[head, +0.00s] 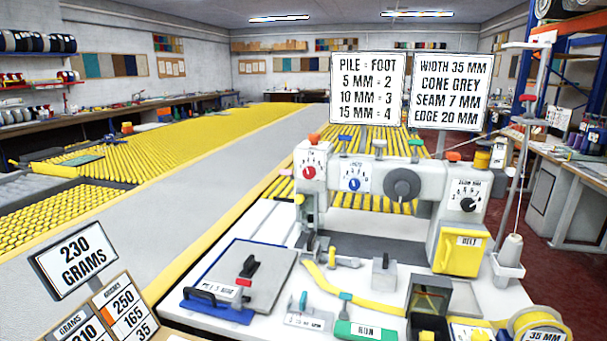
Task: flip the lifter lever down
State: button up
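A white sewing machine (375,190) stands on the white table at the centre right. Its left head carries a red dial (309,172), and a blue dial (354,184) sits beside it. Small coloured tips stand along its top: an orange one (314,138) over the left head, a green one (414,142) and another orange one (453,156) further right. No label marks the lifter lever, so I cannot tell which part it is or how it is set. The needle area is small and unclear. My gripper is not in view.
The white table (215,262) holds a dark-handled grey plate (255,272), a blue-edged block (215,300), a green RUN block (368,330) and a yellow tape roll (540,325). A thread stand (510,250) is at right. Two sign boards (368,85) rise behind the machine.

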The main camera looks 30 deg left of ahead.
aim_at(282, 172)
jog(key=u, duration=1.3)
jog(key=k, duration=0.4)
jog(key=u, duration=0.3)
jog(key=i, duration=0.5)
jog(key=z, duration=0.1)
jog(key=k, duration=0.65)
jog(key=u, duration=0.2)
jog(key=i, duration=0.6)
jog(key=u, duration=0.35)
